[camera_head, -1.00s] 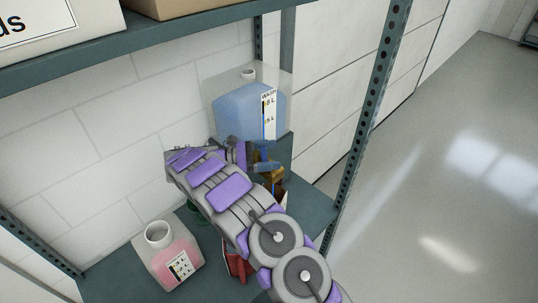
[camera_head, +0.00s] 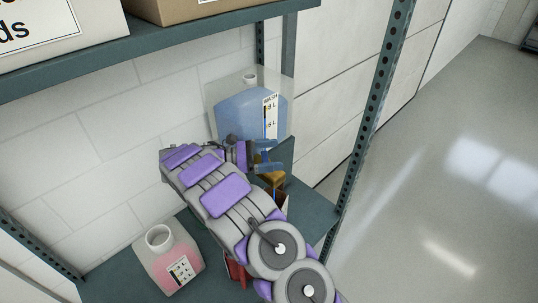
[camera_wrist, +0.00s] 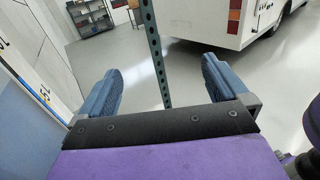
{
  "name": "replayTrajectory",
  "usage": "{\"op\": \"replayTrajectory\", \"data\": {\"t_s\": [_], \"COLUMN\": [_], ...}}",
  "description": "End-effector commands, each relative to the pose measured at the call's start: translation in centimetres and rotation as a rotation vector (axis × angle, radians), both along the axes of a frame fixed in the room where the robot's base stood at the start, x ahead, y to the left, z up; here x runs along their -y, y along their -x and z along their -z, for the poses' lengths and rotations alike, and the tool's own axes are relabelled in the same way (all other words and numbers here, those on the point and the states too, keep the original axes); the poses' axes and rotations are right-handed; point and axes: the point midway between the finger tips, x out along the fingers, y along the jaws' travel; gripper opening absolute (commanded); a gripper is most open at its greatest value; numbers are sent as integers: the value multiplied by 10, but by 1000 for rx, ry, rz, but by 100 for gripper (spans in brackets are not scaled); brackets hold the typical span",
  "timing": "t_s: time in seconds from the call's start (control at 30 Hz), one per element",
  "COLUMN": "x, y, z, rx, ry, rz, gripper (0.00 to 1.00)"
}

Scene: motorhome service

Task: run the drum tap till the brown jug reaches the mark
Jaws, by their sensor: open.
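A clear drum (camera_head: 245,112) holding blue liquid, with a white scale label (camera_head: 269,115), stands at the back of the shelf. Its tap cannot be made out behind my arm. A brown piece (camera_head: 273,179), perhaps the brown jug, shows just below my gripper. Most of it is hidden, so its level and mark are not visible. My gripper (camera_head: 268,156) is open and empty in front of the drum's lower part. In the wrist view my gripper (camera_wrist: 162,85) has its fingers wide apart with nothing between them. The drum (camera_wrist: 18,130) fills the left edge there.
A container of pink liquid (camera_head: 168,262) stands at the shelf's front left. A red item (camera_head: 235,271) is partly hidden under my arm. A perforated post (camera_head: 366,125) rises right of the shelf. Boxes (camera_head: 60,30) sit on the upper shelf. Open floor (camera_head: 450,200) lies to the right.

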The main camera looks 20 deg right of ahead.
Motion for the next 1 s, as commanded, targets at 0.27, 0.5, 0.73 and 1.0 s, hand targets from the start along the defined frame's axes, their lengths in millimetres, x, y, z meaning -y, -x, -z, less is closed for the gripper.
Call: {"op": "replayTrajectory", "data": {"t_s": [0.27, 0.5, 0.73, 1.0], "x": [-7, -15, -22, -26], "y": [39, 76, 111, 134], "z": [-4, -8, -11, -12], "rx": [-2, -1, 1, -1], "ry": [1, 2, 0, 0], "rz": [0, -1, -1, 1], "gripper": [100, 100, 100, 100]}}
